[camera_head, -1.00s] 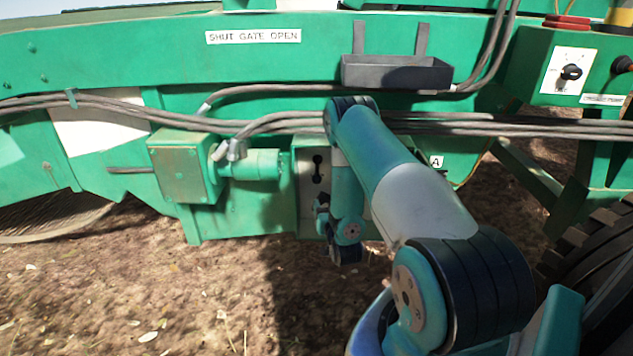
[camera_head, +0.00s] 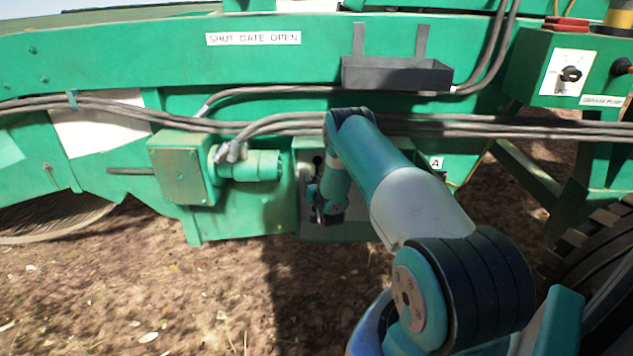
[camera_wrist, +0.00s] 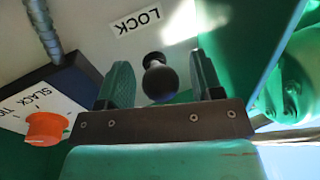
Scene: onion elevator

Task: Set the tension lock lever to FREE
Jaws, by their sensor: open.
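The tension lock lever shows in the wrist view as a black ball knob (camera_wrist: 160,82) on a short dark stem. A white LOCK label (camera_wrist: 136,21) sits on the pale panel near it, upside down in this view. My gripper (camera_wrist: 160,60) is open, with one green finger on each side of the knob and gaps between. In the head view my gripper (camera_head: 322,212) is small and dark in front of the pale lever panel (camera_head: 303,172), and my arm covers most of that panel. No FREE label is visible.
An orange knob (camera_wrist: 45,127) on a SLACK plate is close to my gripper's left in the wrist view. A green motor housing (camera_head: 250,165) stands left of the panel. Grey cables (camera_head: 450,122) run above it. A grey tray (camera_head: 397,75) hangs higher up.

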